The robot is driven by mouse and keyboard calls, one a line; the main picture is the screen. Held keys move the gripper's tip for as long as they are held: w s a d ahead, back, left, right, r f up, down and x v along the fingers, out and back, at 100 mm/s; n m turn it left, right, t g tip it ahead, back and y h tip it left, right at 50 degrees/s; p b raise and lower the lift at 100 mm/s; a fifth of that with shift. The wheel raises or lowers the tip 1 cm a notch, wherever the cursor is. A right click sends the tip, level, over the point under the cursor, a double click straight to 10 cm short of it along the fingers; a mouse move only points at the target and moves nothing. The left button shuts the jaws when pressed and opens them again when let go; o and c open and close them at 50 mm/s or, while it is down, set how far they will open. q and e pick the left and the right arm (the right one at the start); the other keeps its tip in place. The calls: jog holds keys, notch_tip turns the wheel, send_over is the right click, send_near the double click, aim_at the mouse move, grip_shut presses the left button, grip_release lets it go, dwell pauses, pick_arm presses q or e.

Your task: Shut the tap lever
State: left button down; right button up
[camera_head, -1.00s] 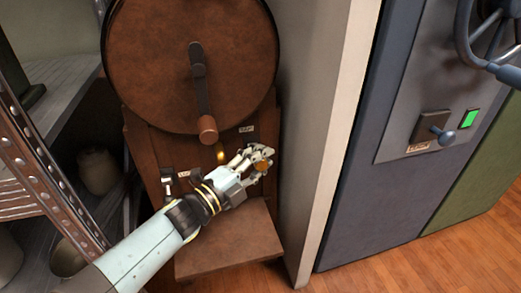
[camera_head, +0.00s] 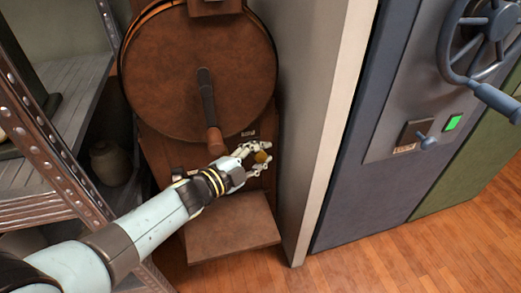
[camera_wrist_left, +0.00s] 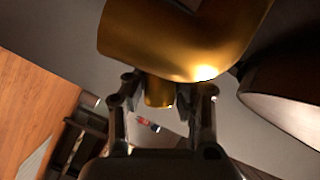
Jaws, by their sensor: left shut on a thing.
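A brown round drum (camera_head: 170,75) with a hanging crank (camera_head: 210,110) stands on a wooden stand in the head view. Below and right of the crank, my left gripper (camera_head: 257,158) has its fingers around a small brass-gold piece, apparently the tap lever (camera_head: 262,157). In the left wrist view, a large gold body (camera_wrist_left: 180,40) fills the top. A short gold stub (camera_wrist_left: 159,92) hangs from it between my fingertips (camera_wrist_left: 170,97). The gripper is shut on it. The fingers hide part of the lever, so its angle cannot be told. My right gripper is not in view.
A wooden shelf (camera_head: 230,228) juts out below my gripper. A riveted metal rack (camera_head: 40,130) stands at left, with a jar (camera_head: 108,163) behind it. A pale wall edge (camera_head: 325,130) and a blue-grey door with a handwheel (camera_head: 488,40) are at right. The wooden floor is clear.

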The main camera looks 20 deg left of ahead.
pick_arm(q)
jog(key=shift+s+f, duration=0.15)
jog(key=c, duration=1.4)
grip_release()
jog(key=shift+a, duration=0.1)
jog(key=o, duration=0.4)
jog(key=shift+s+a, duration=0.15)
jog(key=shift+s, duration=0.1)
jog(key=v, duration=1.1)
jog(key=shift+s+r, duration=0.1)
jog(key=shift+r, duration=0.15)
